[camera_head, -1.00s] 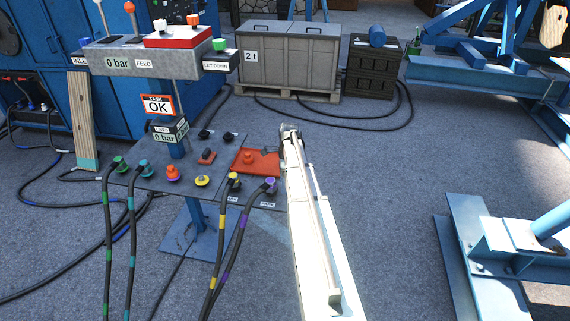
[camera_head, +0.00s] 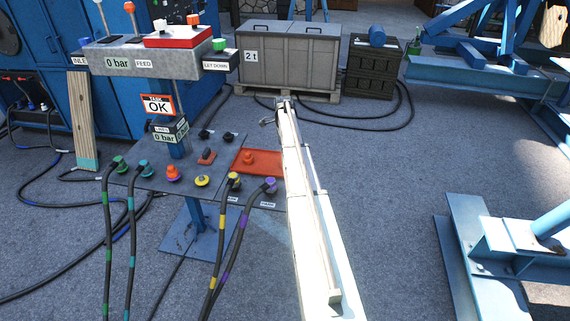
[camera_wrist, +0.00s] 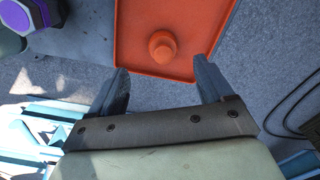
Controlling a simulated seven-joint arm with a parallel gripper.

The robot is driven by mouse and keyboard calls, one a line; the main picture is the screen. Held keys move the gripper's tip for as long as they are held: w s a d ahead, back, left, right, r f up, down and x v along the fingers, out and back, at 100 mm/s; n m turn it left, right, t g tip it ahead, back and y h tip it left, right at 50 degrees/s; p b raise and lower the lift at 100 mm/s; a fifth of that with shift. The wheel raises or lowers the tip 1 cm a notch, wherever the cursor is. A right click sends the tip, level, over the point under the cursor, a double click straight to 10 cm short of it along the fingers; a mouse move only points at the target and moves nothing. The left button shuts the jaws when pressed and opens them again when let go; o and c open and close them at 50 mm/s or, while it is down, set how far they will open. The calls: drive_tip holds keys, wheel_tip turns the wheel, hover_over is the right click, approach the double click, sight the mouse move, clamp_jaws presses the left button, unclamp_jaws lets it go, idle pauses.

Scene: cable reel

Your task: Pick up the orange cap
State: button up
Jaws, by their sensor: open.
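The orange cap (camera_head: 248,157) stands on an orange-red tray (camera_head: 270,170) at the right end of the grey panel. In the wrist view the cap (camera_wrist: 162,46) shows from above as a round knob on a wider base. The tray (camera_wrist: 135,20) fills the upper middle there. My gripper (camera_wrist: 161,67) is open and empty. Its two fingers point toward the tray, and the cap appears between and just beyond the fingertips. How high the fingers are above the tray is hard to tell. In the head view the gripper (camera_head: 268,121) is small, at the arm's far end.
A purple fitting (camera_wrist: 27,14) shows at the wrist view's upper left. Open floor lies right of the tray.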

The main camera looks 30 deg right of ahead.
wheel_tip(320, 180, down, 4)
drive_tip(key=shift+r, duration=0.25)
drive_tip(key=shift+d+f, duration=0.25)
drive_tip(key=shift+f, duration=1.1)
drive_tip(key=shift+d+f, duration=0.2)
drive_tip(key=shift+f, duration=1.15)
drive_tip(key=c, duration=1.2)
